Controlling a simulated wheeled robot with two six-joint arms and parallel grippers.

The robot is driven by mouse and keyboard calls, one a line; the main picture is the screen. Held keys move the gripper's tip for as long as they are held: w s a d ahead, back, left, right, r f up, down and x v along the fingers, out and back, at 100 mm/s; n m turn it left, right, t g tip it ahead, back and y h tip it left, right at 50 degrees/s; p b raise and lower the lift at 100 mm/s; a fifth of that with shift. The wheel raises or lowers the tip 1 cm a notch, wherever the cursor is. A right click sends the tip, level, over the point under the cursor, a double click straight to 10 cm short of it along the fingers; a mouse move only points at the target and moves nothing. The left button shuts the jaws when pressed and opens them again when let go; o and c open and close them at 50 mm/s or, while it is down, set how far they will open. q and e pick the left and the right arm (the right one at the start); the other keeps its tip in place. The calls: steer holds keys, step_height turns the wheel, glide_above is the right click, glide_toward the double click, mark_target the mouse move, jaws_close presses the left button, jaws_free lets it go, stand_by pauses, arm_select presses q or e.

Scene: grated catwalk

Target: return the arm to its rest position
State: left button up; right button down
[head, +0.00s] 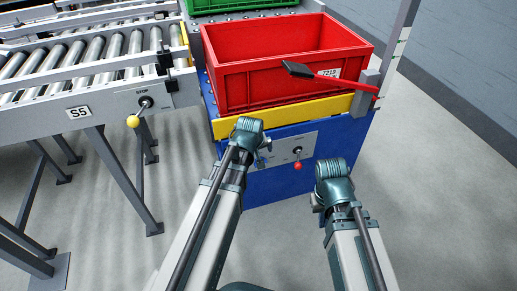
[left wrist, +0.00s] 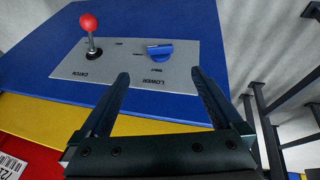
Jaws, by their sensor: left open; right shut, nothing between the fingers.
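My left arm reaches from the bottom of the head view to the front of a blue lift base, where a grey control panel (head: 308,146) is fixed. In the left wrist view my left gripper (left wrist: 163,76) is open and empty. Its two fingers point at the panel (left wrist: 125,66), with a blue knob (left wrist: 160,51) ahead of and between the fingertips, apart from them. A red-ball lever (left wrist: 88,22) stands beside the knob. My right gripper (head: 318,202) is shut and empty, low at the right of the panel; its fingers show only in part.
A red crate (head: 240,88) sits on the blue base (head: 285,183) behind a yellow bar (head: 290,115). A roller conveyor (head: 70,70) with a yellow-knobbed lever (head: 134,121) stands left. Floor at right (head: 440,190) is clear.

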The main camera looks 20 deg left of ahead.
arm_select(q)
steer(key=shift+p+v, duration=0.3)
steer(key=shift+v, duration=0.5)
arm_select(e)
steer(key=shift+r, duration=0.7)
arm_select(q)
steer(key=s+d+m+g+y+p, duration=0.1)
steer(key=s+d+m+g, duration=0.2)
steer(key=s+d+m, duration=0.5)
steer(key=s+d+m+g, duration=0.2)
steer(key=s+d+m, duration=0.3)
steer(key=s, duration=0.5)
step_height(320, 180, up, 35)
steer(key=n+p, duration=0.1)
steer(key=p, duration=3.5)
steer(key=shift+d+r+n, duration=0.2)
steer(key=shift+d+n, duration=0.15)
steer(key=shift+n, duration=0.05)
arm_select(e)
step_height(320, 180, up, 38)
steer(key=shift+f, duration=0.25)
